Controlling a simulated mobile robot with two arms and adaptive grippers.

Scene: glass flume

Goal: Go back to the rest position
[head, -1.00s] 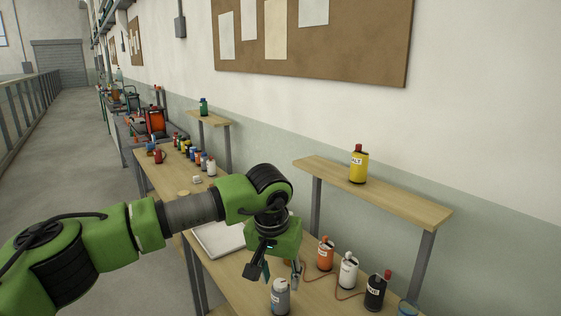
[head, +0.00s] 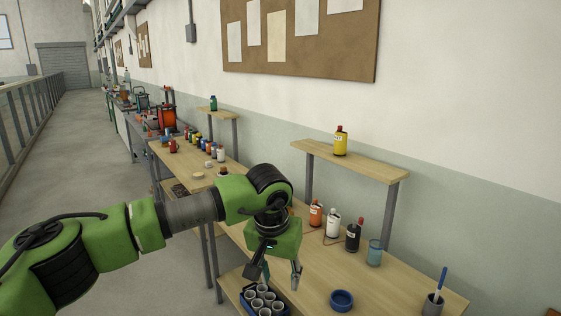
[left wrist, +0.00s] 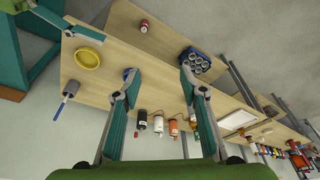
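My left gripper (head: 273,275) is open and empty, above the bench beside a blue rack of grey cups (head: 264,300). In the left wrist view its two fingers (left wrist: 157,78) stand apart with nothing between them. A jointed piece with a teal pad (left wrist: 65,25) reaches in at the top left of that view. It looks like part of my right gripper, but its opening cannot be made out. The right arm does not show in the head view.
The wooden bench (head: 325,270) carries orange (head: 316,213), white (head: 333,224) and black (head: 353,236) bottles, a blue glass (head: 375,252), a blue ring-shaped dish (head: 342,300) and a pen cup (head: 433,304). A shelf (head: 350,160) holds a yellow bottle (head: 341,142). The aisle floor (head: 90,150) at left is clear.

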